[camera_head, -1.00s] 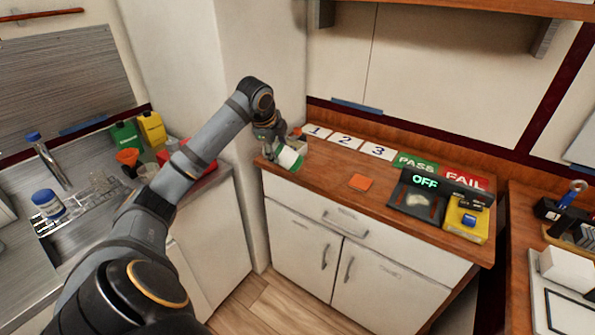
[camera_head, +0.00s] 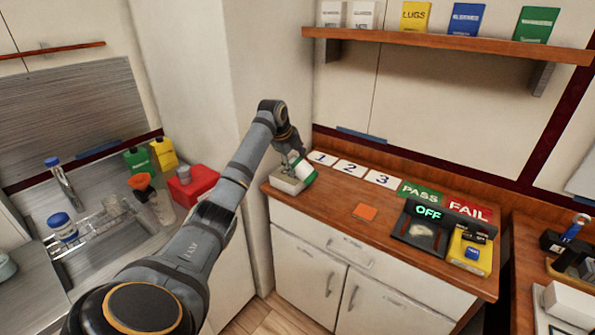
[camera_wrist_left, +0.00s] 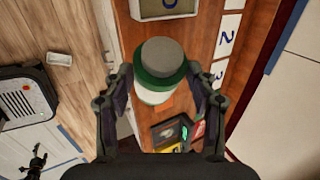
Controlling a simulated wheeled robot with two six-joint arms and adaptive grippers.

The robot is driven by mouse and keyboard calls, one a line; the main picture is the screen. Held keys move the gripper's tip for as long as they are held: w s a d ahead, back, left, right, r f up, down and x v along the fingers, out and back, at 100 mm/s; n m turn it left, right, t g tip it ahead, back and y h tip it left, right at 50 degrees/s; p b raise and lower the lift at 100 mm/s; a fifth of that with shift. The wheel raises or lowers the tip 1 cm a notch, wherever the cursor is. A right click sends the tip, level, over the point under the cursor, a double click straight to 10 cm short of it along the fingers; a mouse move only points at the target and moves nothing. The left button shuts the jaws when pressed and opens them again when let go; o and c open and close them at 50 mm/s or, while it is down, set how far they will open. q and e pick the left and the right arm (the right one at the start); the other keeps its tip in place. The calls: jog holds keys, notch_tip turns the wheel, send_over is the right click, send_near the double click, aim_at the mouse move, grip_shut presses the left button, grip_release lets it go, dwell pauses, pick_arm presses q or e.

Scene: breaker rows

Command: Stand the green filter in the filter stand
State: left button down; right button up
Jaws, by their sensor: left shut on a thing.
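The green filter is a short white-and-green cylinder (camera_head: 304,170) with a grey end, which faces the camera in the left wrist view (camera_wrist_left: 160,72). My left gripper (camera_head: 293,157) is shut on it, with one finger on each side in the left wrist view (camera_wrist_left: 160,95). In the head view the filter is tilted, over the left end of the wooden counter. A pale, low block (camera_head: 288,183) sits at that end, just below and left of the filter. It looks like the filter stand, and it shows at the top of the left wrist view (camera_wrist_left: 166,9). My right gripper is out of view.
Number cards (camera_head: 350,168) and PASS (camera_head: 421,193) and FAIL (camera_head: 467,208) plates line the counter's back. An orange square (camera_head: 365,213), a black OFF device (camera_head: 420,235) and a yellow device (camera_head: 470,250) lie to the right. A shelf (camera_head: 440,40) hangs above.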

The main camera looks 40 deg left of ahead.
aim_at(297, 166)
pick_arm(q)
jog(key=w+f, duration=0.1)
jog(key=w+a+f, duration=0.1)
jog(key=a+f, duration=0.1)
jog(key=f, duration=0.1)
jog(key=shift+w+p, duration=0.3)
jog(key=shift+w, duration=0.1)
jog(key=shift+w+a+f, duration=0.1)
jog(key=shift+w+f, duration=0.1)
jog(key=shift+f, duration=0.2)
notch_tip(297, 166, down, 3)
jog(key=shift+f+p, duration=0.1)
jog(key=shift+p, duration=0.65)
jog(key=shift+f, duration=0.15)
